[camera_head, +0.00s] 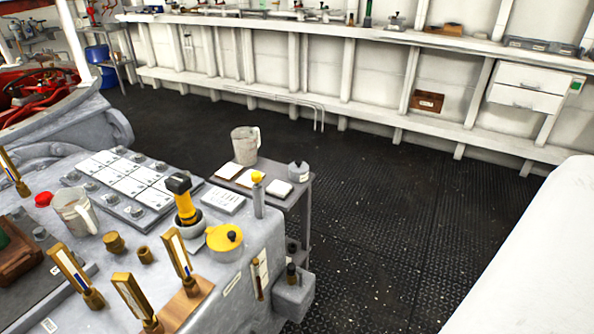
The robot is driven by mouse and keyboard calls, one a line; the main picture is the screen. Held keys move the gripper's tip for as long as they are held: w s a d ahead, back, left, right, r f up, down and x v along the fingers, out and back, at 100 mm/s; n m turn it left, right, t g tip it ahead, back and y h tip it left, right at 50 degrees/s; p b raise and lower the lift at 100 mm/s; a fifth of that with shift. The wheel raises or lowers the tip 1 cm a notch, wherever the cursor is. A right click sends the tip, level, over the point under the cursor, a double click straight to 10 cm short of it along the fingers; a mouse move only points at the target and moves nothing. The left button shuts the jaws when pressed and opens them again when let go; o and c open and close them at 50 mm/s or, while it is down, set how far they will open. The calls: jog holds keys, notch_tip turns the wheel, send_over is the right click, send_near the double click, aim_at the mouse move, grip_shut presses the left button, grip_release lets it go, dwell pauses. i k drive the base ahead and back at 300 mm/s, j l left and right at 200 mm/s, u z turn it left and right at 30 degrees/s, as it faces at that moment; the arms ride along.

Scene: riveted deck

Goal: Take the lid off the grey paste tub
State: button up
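A small grey tub (298,172) with a dark knob on top stands on the right part of a small grey side table (299,191). It looks closed, with the lid seated on it. It is small in the picture, so the seam between lid and body is hard to make out. My gripper is not in view.
White pads and a pale jug (245,145) share the side table. Dark floor (390,215) is clear to the right.

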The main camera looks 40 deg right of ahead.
aim_at(298, 166)
jog(key=i+l, duration=0.15)
jog(key=l, duration=0.4)
jog(key=i+l, duration=0.15)
jog(key=l, duration=0.35)
jog(key=i+l+u, duration=0.1)
jog(key=l, duration=0.45)
jog(key=i+l, duration=0.15)
jog(key=l, duration=0.4)
jog(key=i+l, duration=0.1)
jog(key=l, duration=0.45)
jog(key=i+l, duration=0.1)
jog(key=l, duration=0.45)
jog(key=i+l+u, duration=0.1)
jog(key=l, duration=0.45)
jog(key=i+l, duration=0.15)
jog(key=l, duration=0.4)
